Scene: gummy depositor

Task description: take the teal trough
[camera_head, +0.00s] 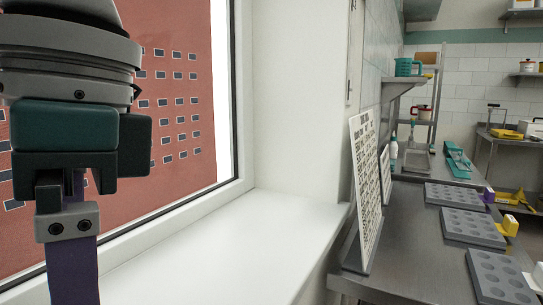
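A long teal piece (458,163), which looks like the teal trough, lies at the far end of the grey metal bench on the right. It is small in view and its inside is hard to make out. My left gripper (70,250) hangs at the left edge, in front of the window and far from the bench. Its near finger is a purple strip below a grey bolted bracket. The fingers overlap and their tips run out of view, so the gap between them is hidden. My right gripper is not in view.
Grey moulds with round cavities (473,228) line the right of the bench (407,240). A printed board (365,190) leans at its left edge. A teal jug (404,67) stands on a wall shelf. The white window sill (230,250) is bare.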

